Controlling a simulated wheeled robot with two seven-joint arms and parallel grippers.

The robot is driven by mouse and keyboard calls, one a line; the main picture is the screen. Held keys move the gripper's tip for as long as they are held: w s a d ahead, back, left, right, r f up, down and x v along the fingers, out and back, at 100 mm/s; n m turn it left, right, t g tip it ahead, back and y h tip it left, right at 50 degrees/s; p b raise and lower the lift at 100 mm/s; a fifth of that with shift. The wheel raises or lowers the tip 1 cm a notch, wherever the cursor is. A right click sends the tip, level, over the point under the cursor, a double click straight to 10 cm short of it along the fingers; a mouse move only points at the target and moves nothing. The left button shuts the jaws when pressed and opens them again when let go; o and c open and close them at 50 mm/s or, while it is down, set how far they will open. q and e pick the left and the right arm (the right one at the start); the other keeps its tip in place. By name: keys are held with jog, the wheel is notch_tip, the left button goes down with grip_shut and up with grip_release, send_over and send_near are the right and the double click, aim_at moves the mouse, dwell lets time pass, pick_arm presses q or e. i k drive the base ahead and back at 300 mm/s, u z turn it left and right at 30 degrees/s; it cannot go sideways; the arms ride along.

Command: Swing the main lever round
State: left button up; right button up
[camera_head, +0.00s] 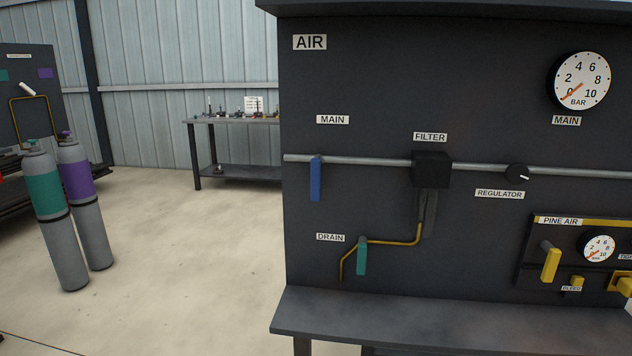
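The main lever (315,180) is a blue handle under the MAIN label (332,119) on the dark AIR panel (370,80). It hangs straight down from the grey horizontal pipe (380,161), across the pipe's line. The main gauge (580,81) at the upper right has its orange needle near 0. Neither of my grippers shows in the head view.
A teal drain lever (361,258) hangs below on a brass pipe. The filter (431,170) and regulator knob (517,173) sit right of the main lever. A grey shelf (450,320) juts out below the panel. Gas cylinders (60,240) stand at left; floor between is clear.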

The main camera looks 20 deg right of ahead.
aim_at(316, 161)
jog(key=u, duration=0.55)
jog(key=k, duration=0.2)
jog(key=z, duration=1.2)
